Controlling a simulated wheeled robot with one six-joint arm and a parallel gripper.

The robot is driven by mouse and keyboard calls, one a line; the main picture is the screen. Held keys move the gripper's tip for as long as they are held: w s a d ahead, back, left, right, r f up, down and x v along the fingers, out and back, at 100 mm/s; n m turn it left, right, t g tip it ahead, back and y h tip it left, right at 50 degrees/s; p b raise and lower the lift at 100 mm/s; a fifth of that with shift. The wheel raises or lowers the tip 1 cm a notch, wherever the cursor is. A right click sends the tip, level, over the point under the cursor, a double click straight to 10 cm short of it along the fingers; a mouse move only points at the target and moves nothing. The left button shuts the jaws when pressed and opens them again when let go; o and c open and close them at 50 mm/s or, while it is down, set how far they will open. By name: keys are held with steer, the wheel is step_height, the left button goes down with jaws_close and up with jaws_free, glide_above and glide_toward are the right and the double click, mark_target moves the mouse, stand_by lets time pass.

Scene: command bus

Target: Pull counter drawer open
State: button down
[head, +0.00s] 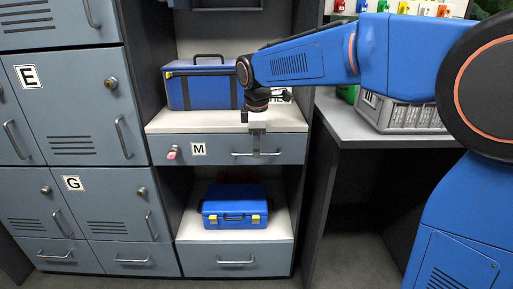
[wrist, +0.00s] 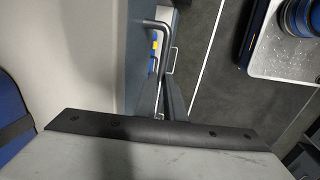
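The counter drawer (head: 222,150) is a grey-blue front marked M under a white counter, and it looks closed. Its metal bar handle (head: 238,154) is on the right half of the front. A key with a pink tag (head: 172,153) sits at its left. My gripper (head: 257,150) points down in front of the drawer, with its fingers at the right part of the handle. In the wrist view the handle (wrist: 150,23) stands out from the drawer face, close beside a dark finger (wrist: 175,100). The finger gap is hidden, so I cannot tell whether the bar is gripped.
A blue bag (head: 200,91) stands on the counter (head: 200,122) behind my gripper. A blue case with yellow latches (head: 235,213) sits on the shelf below. Grey lockers (head: 75,105) are at left. A desk with a grey crate (head: 405,114) is at right.

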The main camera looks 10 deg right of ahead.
steer(key=s+a, duration=0.2)
steer(key=s, duration=2.7)
steer(key=shift+s+a, duration=0.15)
steer(key=shift+s, duration=0.1)
steer(key=c, duration=1.8)
jaws_free()
steer(key=shift+c, duration=0.2)
steer(key=shift+r, duration=0.1)
steer(key=s+r, duration=0.3)
steer(key=r, duration=1.4)
steer(key=shift+s, duration=0.1)
